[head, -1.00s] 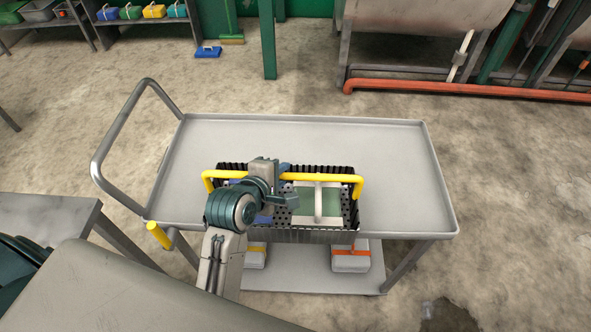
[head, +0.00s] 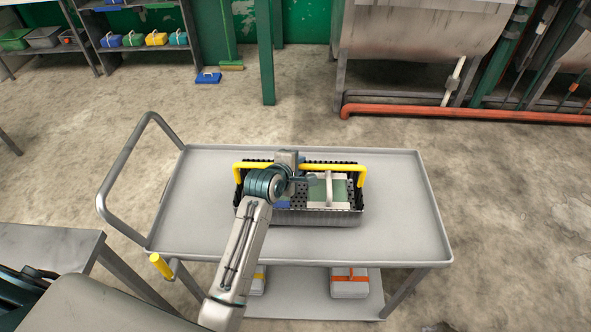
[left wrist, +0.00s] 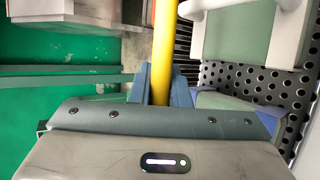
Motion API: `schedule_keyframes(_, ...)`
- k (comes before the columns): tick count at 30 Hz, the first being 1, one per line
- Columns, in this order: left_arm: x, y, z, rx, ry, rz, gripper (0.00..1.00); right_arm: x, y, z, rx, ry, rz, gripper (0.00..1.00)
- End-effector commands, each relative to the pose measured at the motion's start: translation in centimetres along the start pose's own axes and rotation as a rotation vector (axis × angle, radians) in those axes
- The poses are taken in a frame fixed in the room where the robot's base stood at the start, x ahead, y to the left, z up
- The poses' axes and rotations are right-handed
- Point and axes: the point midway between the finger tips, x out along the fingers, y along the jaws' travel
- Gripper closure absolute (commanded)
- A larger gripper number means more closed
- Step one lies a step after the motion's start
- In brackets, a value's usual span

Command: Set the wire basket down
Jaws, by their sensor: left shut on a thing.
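The wire basket (head: 300,217) is black and perforated, with a yellow bar handle (head: 347,168) along its far side. It is over the middle of the grey cart top (head: 405,210), inside the rim and looking level. I cannot tell whether its bottom touches the top. A green and white block with a white grip (head: 341,190) and a blue item lie in it. My left gripper (head: 290,162) is shut on the handle, left of its middle. In the left wrist view the yellow bar (left wrist: 163,40) runs between the blue fingers (left wrist: 160,86). My right gripper is not in view.
The cart's push handle (head: 107,195) rises at left. Boxes with orange (head: 349,283) and yellow bands stand on its lower shelf. A grey table (head: 50,245) is at lower left. An orange pipe (head: 450,113) lies beyond.

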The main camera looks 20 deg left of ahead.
Motion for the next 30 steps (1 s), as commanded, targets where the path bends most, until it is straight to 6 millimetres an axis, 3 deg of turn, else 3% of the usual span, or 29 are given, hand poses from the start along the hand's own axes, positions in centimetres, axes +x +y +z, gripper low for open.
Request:
schedule_keyframes(9, 1.4, -2.4, -0.6, 0.000, -0.001, 0.004, 1.00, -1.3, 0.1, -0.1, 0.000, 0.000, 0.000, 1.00)
schedule_keyframes(20, 1.6, -2.8, -0.7, 0.000, -0.001, 0.005, 1.00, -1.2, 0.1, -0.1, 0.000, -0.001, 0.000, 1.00)
schedule_keyframes(21, 1.7, -3.1, -0.7, 0.000, 0.000, -0.001, 0.76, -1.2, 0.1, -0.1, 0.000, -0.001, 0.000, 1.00)
schedule_keyframes(23, 1.7, -3.1, -0.7, 0.000, 0.000, -0.001, 0.65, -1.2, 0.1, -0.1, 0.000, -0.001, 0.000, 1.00)
schedule_keyframes(30, 1.7, -3.0, -0.7, 0.000, 0.000, -0.001, 0.62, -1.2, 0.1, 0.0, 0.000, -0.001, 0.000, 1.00)
